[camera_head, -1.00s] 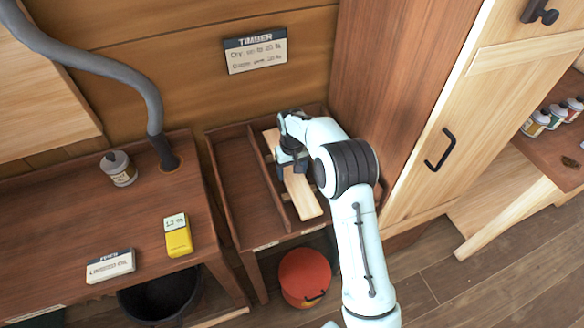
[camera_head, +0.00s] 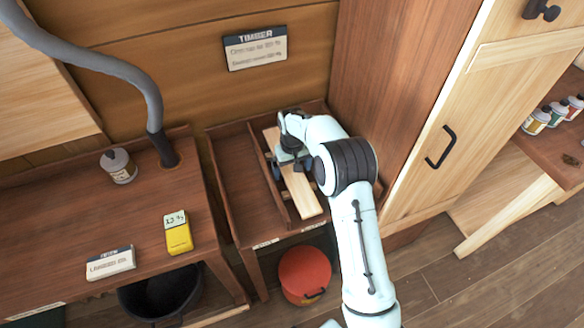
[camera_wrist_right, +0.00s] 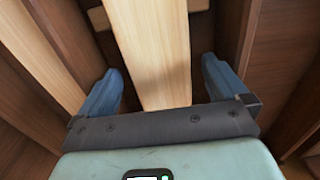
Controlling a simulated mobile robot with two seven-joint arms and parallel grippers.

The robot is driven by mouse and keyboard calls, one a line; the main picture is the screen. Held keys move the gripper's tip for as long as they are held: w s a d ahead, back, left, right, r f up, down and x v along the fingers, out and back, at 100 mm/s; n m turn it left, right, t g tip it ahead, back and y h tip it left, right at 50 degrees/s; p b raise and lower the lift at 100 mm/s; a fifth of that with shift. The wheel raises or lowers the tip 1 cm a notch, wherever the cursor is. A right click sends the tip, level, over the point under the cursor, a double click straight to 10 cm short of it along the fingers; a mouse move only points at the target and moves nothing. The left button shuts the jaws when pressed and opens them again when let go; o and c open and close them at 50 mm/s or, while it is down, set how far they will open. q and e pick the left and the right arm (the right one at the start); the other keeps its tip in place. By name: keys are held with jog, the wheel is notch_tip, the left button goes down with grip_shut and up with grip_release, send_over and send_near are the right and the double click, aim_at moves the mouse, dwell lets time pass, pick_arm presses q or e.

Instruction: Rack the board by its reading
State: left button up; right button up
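The pale board (camera_head: 305,199) lies lengthwise in the right compartment of the wooden rack (camera_head: 236,190). My right gripper (camera_head: 292,168) is over the board. In the right wrist view, the blue fingers of my right gripper (camera_wrist_right: 160,92) stand apart on either side of the board (camera_wrist_right: 156,60), with gaps showing. A yellow meter (camera_head: 178,239) lies on the bench; its small display appears to start with 12. The timber sign (camera_head: 255,49) on the back wall has Dry and Damp lines, too small to read surely. My left gripper is not in view.
The left compartment is empty. A tall cabinet (camera_head: 400,110) stands close to the rack's right. A red bucket (camera_head: 304,273) is below the rack.

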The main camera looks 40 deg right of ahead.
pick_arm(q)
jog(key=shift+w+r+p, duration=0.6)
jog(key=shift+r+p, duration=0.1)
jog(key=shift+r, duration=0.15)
pick_arm(e)
notch_tip(320, 180, up, 14)
jog(key=shift+f, duration=0.25)
